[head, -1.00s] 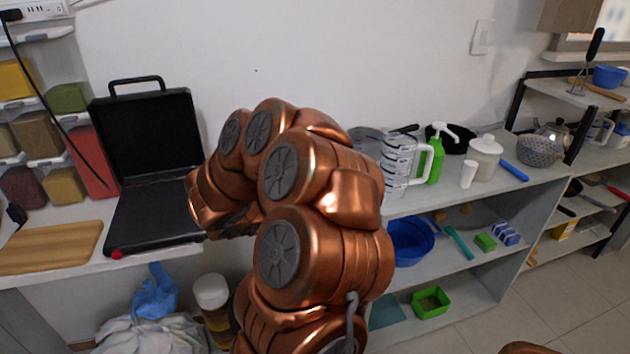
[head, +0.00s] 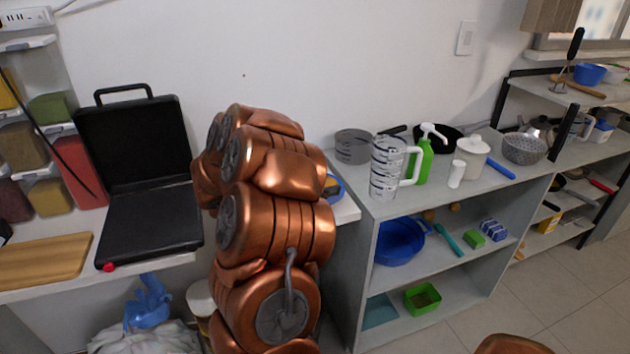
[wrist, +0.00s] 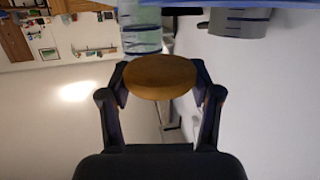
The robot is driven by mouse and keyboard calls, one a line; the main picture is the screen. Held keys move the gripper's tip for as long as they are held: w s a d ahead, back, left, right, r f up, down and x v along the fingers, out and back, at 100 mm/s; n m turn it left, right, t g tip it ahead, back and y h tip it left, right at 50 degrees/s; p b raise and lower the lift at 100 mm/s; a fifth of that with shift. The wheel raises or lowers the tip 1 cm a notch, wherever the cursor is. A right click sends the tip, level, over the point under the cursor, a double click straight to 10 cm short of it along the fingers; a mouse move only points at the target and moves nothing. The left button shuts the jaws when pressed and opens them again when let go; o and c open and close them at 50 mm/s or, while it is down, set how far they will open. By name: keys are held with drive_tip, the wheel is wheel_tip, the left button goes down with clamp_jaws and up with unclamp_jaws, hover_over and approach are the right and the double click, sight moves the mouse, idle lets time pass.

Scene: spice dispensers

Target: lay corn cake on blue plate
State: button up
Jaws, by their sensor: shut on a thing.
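My gripper (wrist: 161,84) is shut on the corn cake (wrist: 160,77), a round brown disc held between the two dark fingertips in the wrist view. In the head view, my copper arm hides the gripper and the cake. A blue-rimmed round thing, seemingly the blue plate (head: 338,188), shows partly at the right side of my arm, on the end of the counter. Something yellowish shows inside its rim. Most of it is hidden behind my arm.
An open black grill (head: 150,225) and a wooden board (head: 45,260) stand on the counter at left. Right of my arm, a shelf top holds a grey pot (head: 353,147), a clear measuring jug (head: 386,168) and a green pump bottle (head: 422,160). The wall stands behind.

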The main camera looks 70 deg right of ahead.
drive_tip(key=shift+w+d+f+p, duration=0.2)
drive_tip(key=shift+w+d+p, duration=0.1)
drive_tip(key=shift+w+d, duration=0.95)
drive_tip(key=shift+w+d+f+p, duration=0.15)
drive_tip(key=shift+w+d+p, duration=0.1)
drive_tip(key=shift+w+d, duration=1)
drive_tip(key=shift+s+d+f, duration=0.1)
drive_tip(key=shift+f, duration=0.8)
drive_tip(key=shift+s+d+f, duration=0.1)
drive_tip(key=shift+f, duration=0.8)
drive_tip(key=shift+f, duration=0.1)
drive_tip(key=o, duration=1.3)
drive_tip(key=shift+w+a, duration=0.15)
drive_tip(key=shift+w, duration=0.05)
drive_tip(key=v, duration=0.6)
drive_tip(key=b+v, duration=0.1)
drive_tip(key=v, duration=0.4)
drive_tip(key=shift+w+a+r, duration=0.15)
drive_tip(key=shift+a+r, duration=0.1)
drive_tip(key=shift+a, duration=0.05)
